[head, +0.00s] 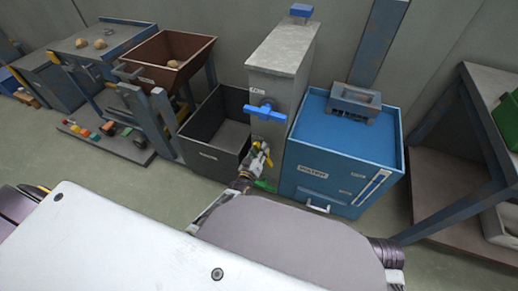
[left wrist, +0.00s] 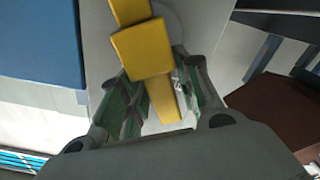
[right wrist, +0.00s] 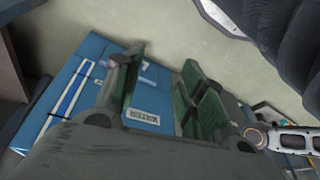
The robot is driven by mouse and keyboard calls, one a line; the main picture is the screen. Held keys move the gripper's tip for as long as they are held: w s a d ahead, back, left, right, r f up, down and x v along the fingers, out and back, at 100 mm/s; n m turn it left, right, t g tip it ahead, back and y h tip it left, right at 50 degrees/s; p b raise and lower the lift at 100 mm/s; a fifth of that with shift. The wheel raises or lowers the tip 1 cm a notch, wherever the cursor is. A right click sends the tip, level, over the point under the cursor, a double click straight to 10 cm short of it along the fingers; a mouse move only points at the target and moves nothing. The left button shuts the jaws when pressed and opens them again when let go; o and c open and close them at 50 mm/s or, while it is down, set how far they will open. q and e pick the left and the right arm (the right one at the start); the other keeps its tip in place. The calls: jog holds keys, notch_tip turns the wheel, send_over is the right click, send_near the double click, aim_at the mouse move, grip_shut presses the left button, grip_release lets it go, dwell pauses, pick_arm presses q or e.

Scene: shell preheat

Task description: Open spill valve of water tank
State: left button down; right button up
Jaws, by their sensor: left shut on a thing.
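The blue water tank (head: 330,165), with a "WATER" label, stands right of a grey column (head: 278,65). The column carries a blue cross-shaped valve handle (head: 264,109) and, lower down, a yellow valve handle (head: 259,146). My left gripper (head: 262,158) is at the yellow handle. In the left wrist view, the lower arm of the yellow handle (left wrist: 140,45) lies between the fingers (left wrist: 158,105), and the gripper is shut on it. My right gripper (right wrist: 160,85) is open and empty in the right wrist view, with the water tank (right wrist: 85,60) beyond its fingers. The head view does not show its fingers.
A dark open bin (head: 215,125) stands left of the column. A brown hopper (head: 165,60) and a low cart (head: 105,135) are further left. A blue-framed bench (head: 455,130) stands at the right. Bare floor shows in front of the cart.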

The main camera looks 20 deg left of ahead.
pick_arm(q)
jog(key=m+p, duration=0.1)
jog(key=d+m+p, duration=0.1)
jog(key=m, duration=0.1)
jog(key=shift+s+d+r, duration=0.1)
jog(key=shift+r, duration=0.15)
jog(key=shift+d+m+p, duration=0.2)
jog(key=shift+m, duration=0.5)
jog(key=shift+d+m+p, duration=0.15)
jog(key=shift+m+p, duration=0.05)
jog(key=shift+m, duration=0.5)
pick_arm(e)
jog(key=shift+g, duration=0.4)
jog(key=shift+s+d+f, duration=0.1)
jog(key=shift+d+f, duration=0.1)
jog(key=shift+f, duration=0.8)
jog(key=shift+s+d+f, duration=0.1)
jog(key=shift+d+f, duration=0.1)
jog(key=shift+f, duration=0.8)
pick_arm(q)
jog(key=shift+f, duration=0.1)
pick_arm(e)
jog(key=shift+f+h, duration=0.1)
jog(key=shift+h, duration=0.2)
pick_arm(q)
jog(key=c, duration=1.3)
grip_release()
jog(key=shift+s, duration=0.15)
jog(key=shift+s+a, duration=0.2)
jog(key=shift+s, duration=5.65)
